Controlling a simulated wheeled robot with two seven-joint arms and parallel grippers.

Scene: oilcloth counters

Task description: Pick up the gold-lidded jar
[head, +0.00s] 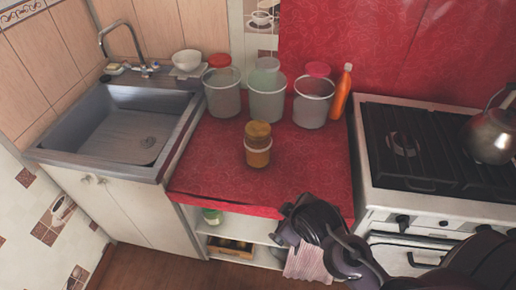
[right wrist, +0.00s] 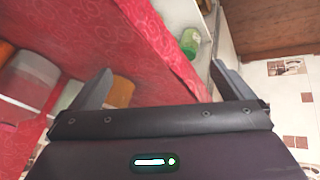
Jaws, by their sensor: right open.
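The gold-lidded jar (head: 258,152) stands upright on the red oilcloth counter, near its middle. Its body is amber with a pale band below the gold lid. My right gripper (head: 288,222) is at the counter's front edge, in front and to the right of the jar and apart from it. In the right wrist view the open, empty fingers (right wrist: 162,88) show, with an orange-brown shape (right wrist: 120,92) partly hidden by the left finger; it looks like the jar. My left gripper is not in view.
Several grey canisters (head: 267,98) and an orange bottle (head: 342,92) stand behind the jar. A sink (head: 125,130) is at left, a stove (head: 425,150) with a kettle (head: 491,138) at right. A striped cloth (head: 306,263) hangs below the counter. The red surface (head: 215,178) around the jar is clear.

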